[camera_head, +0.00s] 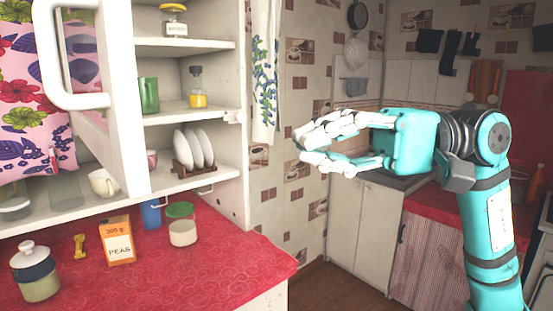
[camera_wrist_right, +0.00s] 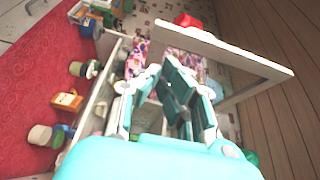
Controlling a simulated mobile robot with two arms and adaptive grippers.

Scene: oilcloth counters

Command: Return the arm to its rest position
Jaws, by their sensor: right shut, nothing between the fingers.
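My right arm (camera_head: 492,215) rises from the lower right of the head view and bends left at its wrist. My right gripper (camera_head: 303,145) is at its end, with white fingers pointing left, in the air to the right of the open wall cabinet. It is shut and holds nothing. In the right wrist view the gripper (camera_wrist_right: 160,72) shows over the cabinet and counter scene, apart from them. My left arm and gripper are not in view.
The cabinet door (camera_head: 95,90) stands open at the left. A peas box (camera_head: 118,240), a canister (camera_head: 36,272) and other items stand on the red counter (camera_head: 200,280). Air around the gripper looks clear.

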